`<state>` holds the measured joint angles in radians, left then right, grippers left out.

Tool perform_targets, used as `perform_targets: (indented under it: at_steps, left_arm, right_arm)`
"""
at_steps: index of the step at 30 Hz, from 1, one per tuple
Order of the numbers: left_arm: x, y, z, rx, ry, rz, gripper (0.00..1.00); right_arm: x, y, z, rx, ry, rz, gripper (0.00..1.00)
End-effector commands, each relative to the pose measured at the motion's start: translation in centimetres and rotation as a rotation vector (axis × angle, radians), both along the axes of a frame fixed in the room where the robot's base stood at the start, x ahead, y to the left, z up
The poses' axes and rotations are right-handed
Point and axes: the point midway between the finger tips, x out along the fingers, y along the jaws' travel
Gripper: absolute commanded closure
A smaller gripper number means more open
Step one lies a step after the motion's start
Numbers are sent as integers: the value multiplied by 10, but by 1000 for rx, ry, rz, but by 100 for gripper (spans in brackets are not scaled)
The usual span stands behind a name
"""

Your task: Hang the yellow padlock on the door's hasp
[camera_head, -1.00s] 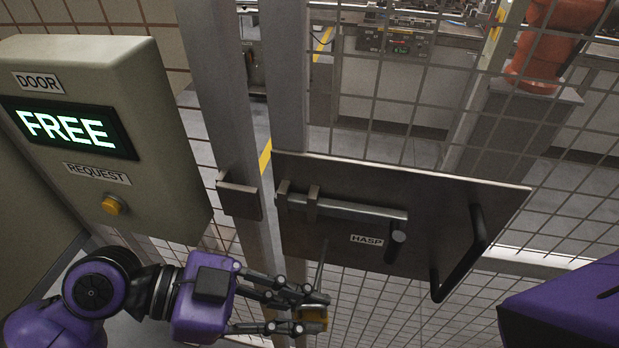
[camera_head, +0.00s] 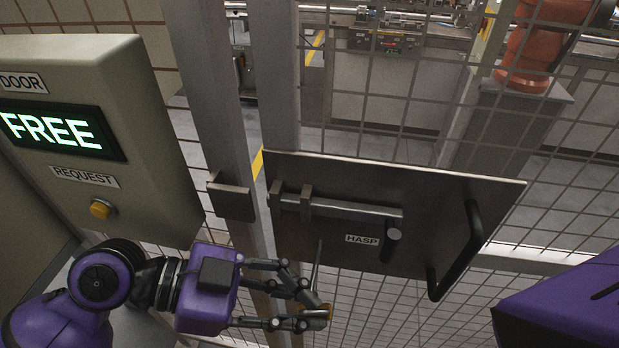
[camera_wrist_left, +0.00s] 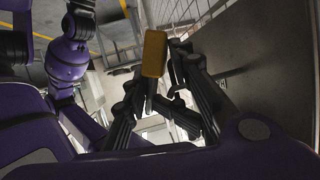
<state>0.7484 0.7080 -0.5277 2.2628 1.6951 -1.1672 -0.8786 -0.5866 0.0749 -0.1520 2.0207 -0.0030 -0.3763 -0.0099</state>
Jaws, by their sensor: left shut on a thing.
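My left gripper (camera_head: 308,306) is shut on the yellow padlock (camera_head: 327,311), just below the door's dark plate. The padlock's yellow body also shows at the fingers in the left wrist view (camera_wrist_left: 154,54). Its thin grey shackle points up in the head view; the fingers hide part of the body. The dark plate (camera_head: 430,200) on the mesh door carries a sliding bolt (camera_head: 350,209) with a knob and a HASP label (camera_head: 361,239). The padlock hangs apart from the bolt, below and left of the label. My right gripper does not show.
A catch block (camera_head: 231,202) sits on the post left of the plate. A black handle (camera_head: 460,255) sticks out at the plate's right. A door box (camera_head: 150,150) with a lit FREE display and a yellow button stands at left. My purple right arm part fills the lower right.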

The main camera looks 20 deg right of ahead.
Motion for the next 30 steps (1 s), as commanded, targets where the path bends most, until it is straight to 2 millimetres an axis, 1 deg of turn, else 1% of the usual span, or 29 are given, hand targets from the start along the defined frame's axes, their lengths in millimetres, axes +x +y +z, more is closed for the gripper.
perform_targets:
  at_steps: [1, 6, 7, 12, 13, 17, 29, 30]
  left_arm:
    - [22, -2, -3, -1, -15, 57, 100]
    - [22, -2, -3, 0, -16, 57, 100]
    - [22, -2, -3, 0, -16, 57, 71]
    - [21, -1, -3, 1, -14, 53, 49]
    - [20, -1, -3, 0, -13, 52, 46]
    - [18, -1, -4, 1, -12, 48, 46]
    - [15, -1, -4, 1, -10, 42, 46]
    - [15, -1, -4, 1, -10, 41, 46]
  right_arm:
    - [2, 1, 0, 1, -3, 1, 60]
    - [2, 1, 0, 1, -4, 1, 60]
    - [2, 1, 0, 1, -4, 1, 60]
    - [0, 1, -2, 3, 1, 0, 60]
    - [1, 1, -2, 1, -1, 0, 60]
    - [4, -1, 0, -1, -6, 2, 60]
    - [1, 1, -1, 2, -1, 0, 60]
    - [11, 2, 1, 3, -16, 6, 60]
